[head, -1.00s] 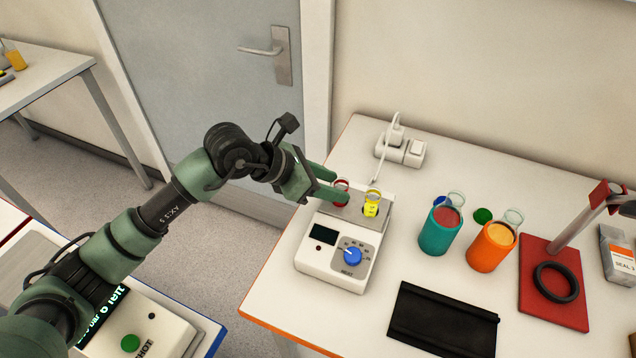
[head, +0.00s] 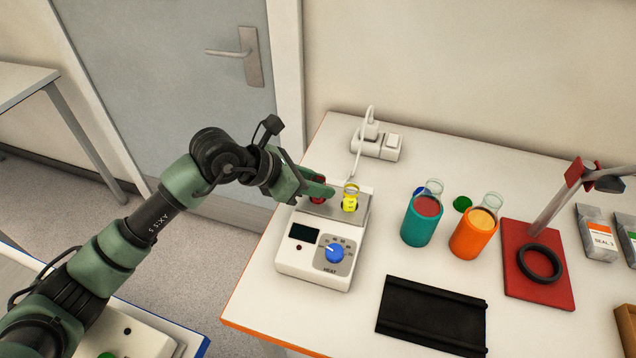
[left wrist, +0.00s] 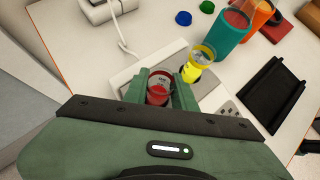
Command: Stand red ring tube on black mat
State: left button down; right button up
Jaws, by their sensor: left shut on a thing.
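The red ring tube (left wrist: 158,92) is between the fingers of my left gripper (head: 322,190), which is shut on it. It is at the heater block (head: 355,212), in the hole left of the yellow ring tube (head: 350,198); whether it is lifted at all I cannot tell. In the head view the fingers hide most of the red ring tube. The yellow ring tube stands upright in the block and also shows in the left wrist view (left wrist: 198,62). The black mat (head: 432,314) lies bare on the table, right of the heater. My right gripper is not in view.
A teal holder (head: 421,226) and an orange holder (head: 472,240) with glass tubes stand behind the mat. A red stand base (head: 535,285) with a black ring is to the right. A white power strip (head: 377,145) with a cable lies behind the heater.

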pick_arm(q)
jog(key=shift+r, duration=0.4)
jog(key=shift+r, duration=0.2)
dwell(0.5)
jog(key=shift+r, duration=0.15)
jog(key=shift+r+p, duration=1.1)
jog(key=shift+r, duration=0.4)
jog(key=shift+r+p, duration=0.65)
jog(key=shift+r, duration=0.6)
jog(key=shift+a, duration=0.1)
